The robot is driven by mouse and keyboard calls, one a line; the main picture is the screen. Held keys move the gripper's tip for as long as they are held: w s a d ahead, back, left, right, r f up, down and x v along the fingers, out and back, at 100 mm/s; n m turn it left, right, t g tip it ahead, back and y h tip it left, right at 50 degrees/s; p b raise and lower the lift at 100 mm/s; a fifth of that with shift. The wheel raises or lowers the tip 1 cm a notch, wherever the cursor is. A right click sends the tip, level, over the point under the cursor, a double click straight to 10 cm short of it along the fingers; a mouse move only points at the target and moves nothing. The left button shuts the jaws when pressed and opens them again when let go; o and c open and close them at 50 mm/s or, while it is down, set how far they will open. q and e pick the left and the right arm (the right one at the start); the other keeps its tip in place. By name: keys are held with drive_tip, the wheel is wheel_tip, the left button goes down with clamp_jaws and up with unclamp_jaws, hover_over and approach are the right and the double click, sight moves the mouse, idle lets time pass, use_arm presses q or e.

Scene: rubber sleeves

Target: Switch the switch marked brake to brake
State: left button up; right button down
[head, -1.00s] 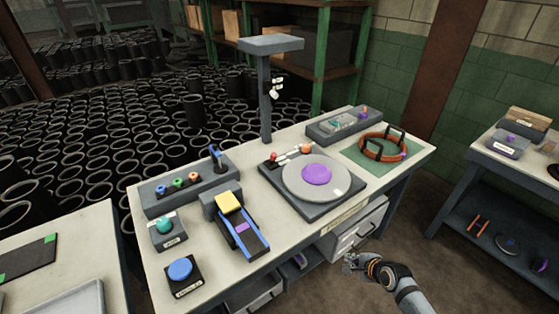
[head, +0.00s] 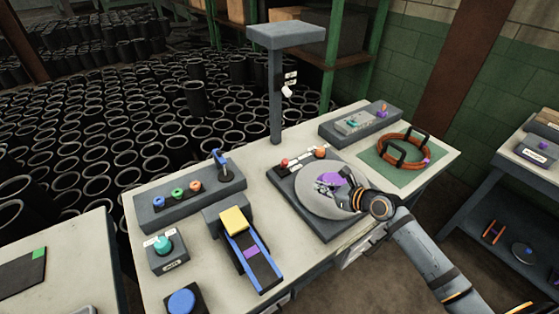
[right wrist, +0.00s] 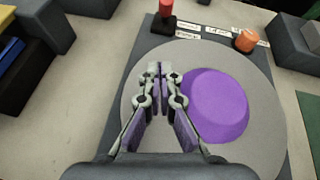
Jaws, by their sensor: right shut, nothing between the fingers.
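My right gripper (head: 326,187) is shut and empty. In the right wrist view the closed fingers (right wrist: 160,70) point toward the red knob (right wrist: 166,10) and are left of the purple disc (right wrist: 218,105). Small white labels (right wrist: 189,34) lie between the red knob and the orange knob (right wrist: 245,40). A white switch (head: 287,92) with labels is on the grey post (head: 275,110). No label is readable, so I cannot tell which control is marked brake. My left gripper is not in view.
A control box (head: 190,196) with coloured knobs and a blue lever (head: 218,157) is at the left. A small conveyor (head: 252,255) and a teal-knob box (head: 166,252) are in front of it. An orange ring (head: 403,150) lies on a green mat. Black sleeves fill the floor behind.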

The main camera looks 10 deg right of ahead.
sight(302, 184)
drive_tip(key=shift+w, duration=0.5)
drive_tip(key=shift+w+d, duration=0.1)
drive_tip(key=shift+r, duration=0.1)
drive_tip(key=b+x, duration=0.1)
drive_tip(key=x, duration=0.7)
drive_tip(key=shift+w+a, duration=0.2)
drive_tip(key=w, duration=0.1)
drive_tip(key=w+a, duration=0.1)
drive_tip(key=w, duration=0.1)
drive_tip(key=shift+w+a+r+p, duration=0.1)
drive_tip(key=shift+a+r+p, duration=0.1)
drive_tip(key=shift+a+p, duration=0.15)
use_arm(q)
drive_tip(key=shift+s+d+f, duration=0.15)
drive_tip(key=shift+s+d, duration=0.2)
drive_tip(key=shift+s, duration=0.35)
use_arm(e)
drive_tip(key=shift+w+a+r, duration=0.15)
drive_tip(key=shift+w+a, duration=0.1)
drive_tip(key=shift+w, duration=0.1)
